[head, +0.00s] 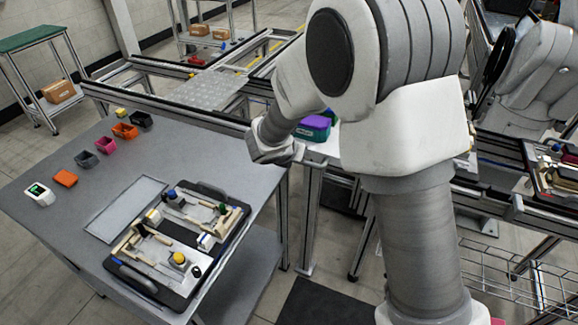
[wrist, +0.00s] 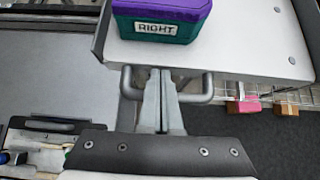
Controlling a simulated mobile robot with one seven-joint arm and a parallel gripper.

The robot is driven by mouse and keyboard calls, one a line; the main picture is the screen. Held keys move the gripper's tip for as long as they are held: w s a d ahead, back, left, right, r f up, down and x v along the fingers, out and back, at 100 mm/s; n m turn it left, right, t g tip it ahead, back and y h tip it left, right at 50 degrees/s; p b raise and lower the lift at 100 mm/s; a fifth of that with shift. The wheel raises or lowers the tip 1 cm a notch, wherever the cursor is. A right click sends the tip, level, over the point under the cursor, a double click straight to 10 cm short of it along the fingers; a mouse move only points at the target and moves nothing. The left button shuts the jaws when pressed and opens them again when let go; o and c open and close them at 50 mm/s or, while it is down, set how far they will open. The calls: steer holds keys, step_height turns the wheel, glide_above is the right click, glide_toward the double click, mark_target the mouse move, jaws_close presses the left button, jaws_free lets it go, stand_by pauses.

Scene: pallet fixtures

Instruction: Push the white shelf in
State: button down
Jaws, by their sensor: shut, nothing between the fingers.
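The white shelf (wrist: 250,50) fills the upper part of the wrist view. A grey bar handle (wrist: 205,90) runs along its near edge. In the head view only a small part of the shelf (head: 328,148) shows beside my arm. A purple and teal box labelled RIGHT (wrist: 160,20) sits on the shelf, and this box also shows in the head view (head: 313,128). My gripper (wrist: 164,75) is shut and empty. Its fingertips overlap the middle of the handle at the shelf's edge; I cannot tell whether they touch it.
A grey table (head: 60,205) at left bears a black tool tray (head: 150,287) and several small bins. Metal rail frames (head: 165,105) stand behind it. A wire basket (wrist: 262,92) with a pink item (wrist: 245,105) lies at right in the wrist view.

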steer(key=shift+w+d+r, duration=0.1)
steer(key=shift+w+d, duration=0.1)
steer(key=shift+w, duration=0.4)
steer(key=shift+w+d, duration=0.2)
steer(key=shift+w, duration=0.35)
steer(key=shift+r, duration=0.1)
steer(key=shift+r, duration=0.1)
